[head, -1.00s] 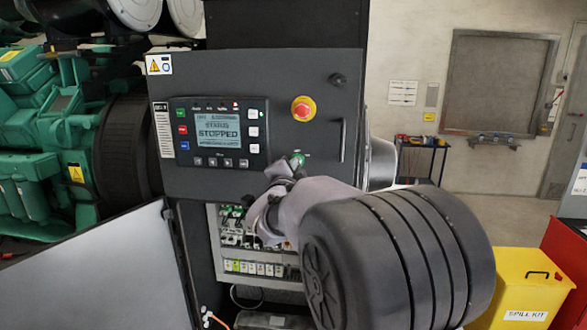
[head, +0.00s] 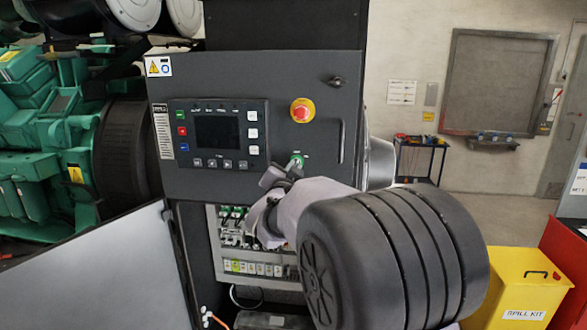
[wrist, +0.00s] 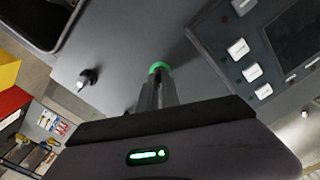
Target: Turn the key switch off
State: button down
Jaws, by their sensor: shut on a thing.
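The key switch (head: 297,160) has a green surround and sits on the dark control panel (head: 225,185), below the red emergency stop. In the wrist view the green key switch (wrist: 159,67) shows at the tips of my fingers. My gripper (wrist: 158,85) is shut on it, with the fingers close together. In the head view my gripper (head: 290,170) reaches the switch from below, and my wrist hides part of it. The controller screen (head: 217,132) is dark and blank.
A red emergency stop button (head: 302,110) is just above the switch. A vertical handle (head: 341,141) is to its right. An open compartment with wiring and breakers (head: 245,266) lies below the panel. A yellow spill kit bin (head: 518,290) stands at the lower right.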

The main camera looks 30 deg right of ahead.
jog(key=n+p, duration=0.1)
jog(key=n, duration=0.5)
jog(key=shift+p, duration=0.4)
jog(key=shift+n, duration=0.3)
jog(key=c, duration=1.6)
grip_release()
jog(key=shift+o, duration=0.2)
jog(key=b+v, duration=0.1)
jog(key=v, duration=1.6)
jog(key=shift+s, duration=0.2)
jog(key=shift+a+f, duration=0.1)
jog(key=shift+a, duration=0.1)
